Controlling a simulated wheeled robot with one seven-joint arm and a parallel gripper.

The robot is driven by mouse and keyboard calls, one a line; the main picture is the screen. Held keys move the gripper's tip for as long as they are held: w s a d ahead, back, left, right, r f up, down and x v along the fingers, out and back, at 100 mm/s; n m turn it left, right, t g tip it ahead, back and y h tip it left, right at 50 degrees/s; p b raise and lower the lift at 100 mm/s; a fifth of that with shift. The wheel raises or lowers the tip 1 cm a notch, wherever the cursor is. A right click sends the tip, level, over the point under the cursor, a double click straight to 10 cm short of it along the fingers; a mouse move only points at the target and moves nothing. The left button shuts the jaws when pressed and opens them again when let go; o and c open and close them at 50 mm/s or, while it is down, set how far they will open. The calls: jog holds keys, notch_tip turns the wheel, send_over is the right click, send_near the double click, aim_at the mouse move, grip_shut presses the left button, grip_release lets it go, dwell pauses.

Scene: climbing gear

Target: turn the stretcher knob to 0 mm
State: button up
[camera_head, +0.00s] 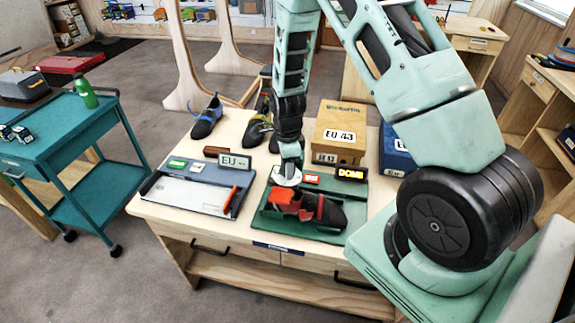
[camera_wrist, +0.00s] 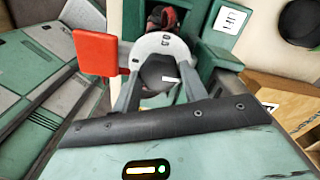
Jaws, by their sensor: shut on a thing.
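The stretcher is on a green base (camera_head: 345,221) on the table, with a black and red shoe (camera_head: 318,209) on it. Its knob is a dark hub (camera_wrist: 157,74) in front of a pale round dial (camera_wrist: 160,46); the dial also shows in the head view (camera_head: 285,178). My gripper (camera_wrist: 160,84) is shut on the knob, one finger on each side. A short white mark on the knob points right in the wrist view. The dial's marks are too small to read. In the head view my gripper (camera_head: 290,166) comes down from above and hides the knob.
A measuring board (camera_head: 185,192) with a red slider (camera_head: 231,199) lies left of the stretcher. An orange-brown EU 43 box (camera_head: 340,125) and a blue box (camera_head: 396,152) stand behind. Shoes (camera_head: 207,118) stand at the back left. A teal cart (camera_head: 65,130) is left.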

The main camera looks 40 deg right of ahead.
jog(key=n+b, duration=0.2)
jog(key=n, duration=0.2)
jog(key=shift+f, duration=0.1)
jog(key=n+b, duration=0.1)
jog(key=n, duration=0.4)
jog(key=shift+b, duration=0.35)
jog(key=n+b, duration=0.1)
jog(key=n, duration=0.3)
jog(key=n+b, duration=0.1)
jog(key=n, duration=0.8)
jog(key=shift+n+b, duration=0.3)
jog(key=n, duration=0.4)
jog(key=n+p, duration=0.1)
jog(key=n, duration=0.4)
jog(key=shift+p, duration=0.35)
jog(key=shift+n+p, duration=0.6)
jog(key=shift+n, duration=1.3)
